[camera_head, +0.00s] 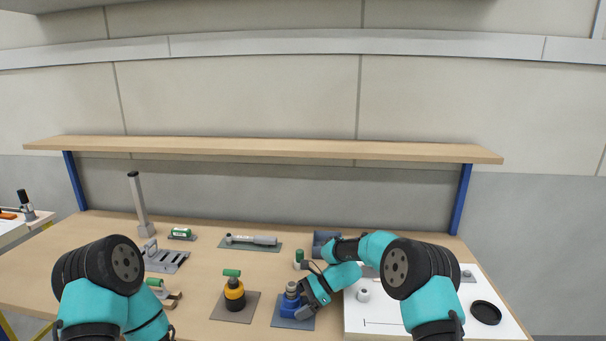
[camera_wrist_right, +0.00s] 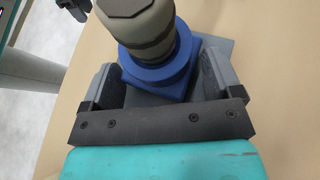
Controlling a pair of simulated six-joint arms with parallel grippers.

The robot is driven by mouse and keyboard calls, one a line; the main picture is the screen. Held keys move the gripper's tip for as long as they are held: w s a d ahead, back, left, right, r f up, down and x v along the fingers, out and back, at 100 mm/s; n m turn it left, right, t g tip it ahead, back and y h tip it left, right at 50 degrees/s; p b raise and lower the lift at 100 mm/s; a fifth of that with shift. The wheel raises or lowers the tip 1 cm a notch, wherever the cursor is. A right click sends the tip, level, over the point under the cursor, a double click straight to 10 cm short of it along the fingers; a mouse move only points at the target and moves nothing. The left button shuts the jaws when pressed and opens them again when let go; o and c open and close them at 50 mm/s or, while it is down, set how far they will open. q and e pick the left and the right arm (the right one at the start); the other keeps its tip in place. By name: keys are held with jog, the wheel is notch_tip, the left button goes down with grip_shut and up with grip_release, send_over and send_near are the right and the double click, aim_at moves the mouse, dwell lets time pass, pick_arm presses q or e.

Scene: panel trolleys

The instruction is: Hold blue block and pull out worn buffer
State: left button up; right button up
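The blue block (camera_head: 290,306) stands on a grey mat near the front middle of the bench. A grey-beige, rounded piece that looks like the worn buffer (camera_head: 291,288) sits upright in its top. In the right wrist view the buffer (camera_wrist_right: 148,25) rises from the round blue collar of the block (camera_wrist_right: 160,77). My right gripper (camera_wrist_right: 158,82) is low at the block, with one finger on each side of it. The fingers are wide apart, and I cannot tell whether they touch it.
A yellow-and-black cylinder with a green top (camera_head: 234,295) stands left of the block. A grey tool (camera_head: 252,240) lies behind on a mat. A white board (camera_head: 385,325) with small parts and a black ring (camera_head: 486,313) is on the right. A shelf (camera_head: 260,149) spans the back.

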jog(key=c, duration=0.4)
jog(key=shift+c, duration=0.4)
jog(key=shift+c, duration=1.3)
jog(key=shift+c, duration=0.3)
